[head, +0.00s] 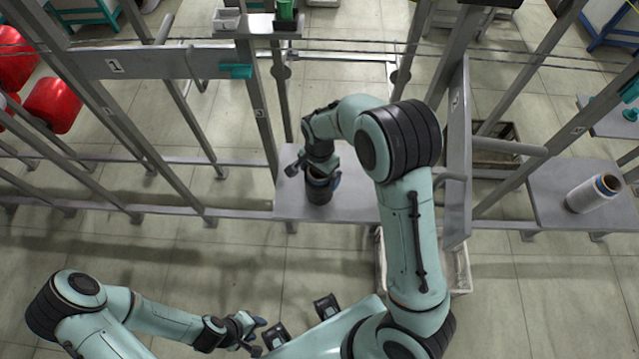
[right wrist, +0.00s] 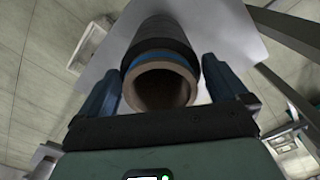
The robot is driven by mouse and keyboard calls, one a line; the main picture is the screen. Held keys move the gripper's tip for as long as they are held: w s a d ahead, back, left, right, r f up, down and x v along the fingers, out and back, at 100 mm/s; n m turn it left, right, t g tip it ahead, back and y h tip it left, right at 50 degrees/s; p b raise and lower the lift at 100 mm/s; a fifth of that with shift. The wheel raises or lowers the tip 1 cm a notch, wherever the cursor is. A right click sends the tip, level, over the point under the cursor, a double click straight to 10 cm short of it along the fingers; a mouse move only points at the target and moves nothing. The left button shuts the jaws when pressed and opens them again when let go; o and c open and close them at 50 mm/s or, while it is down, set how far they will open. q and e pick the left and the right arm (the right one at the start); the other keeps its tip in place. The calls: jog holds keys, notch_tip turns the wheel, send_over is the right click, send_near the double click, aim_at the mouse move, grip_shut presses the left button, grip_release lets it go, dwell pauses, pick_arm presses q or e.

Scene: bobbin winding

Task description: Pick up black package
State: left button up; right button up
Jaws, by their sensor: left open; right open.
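The black package (head: 319,193), a black spool on a brown tube with a blue band, stands on the grey shelf (head: 354,198) in the middle of the head view. It also shows in the right wrist view (right wrist: 160,38), with the open tube end facing the camera. My right gripper (head: 313,178) is at its upper end, open, with one finger on each side of the tube. In the right wrist view a small gap shows beside the fingers. My left gripper (head: 256,335) is open and empty at the bottom, away from the shelf.
A white spool (head: 594,194) lies on another grey shelf (head: 548,188) at the right. Slanted metal frame posts (head: 459,150) stand on both sides of the middle shelf. Red spools (head: 53,104) are at the far left. A crate (head: 454,270) sits on the floor below.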

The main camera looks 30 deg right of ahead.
jog(key=shift+f, duration=0.35)
jog(key=c, duration=1.2)
jog(key=shift+r, duration=0.1)
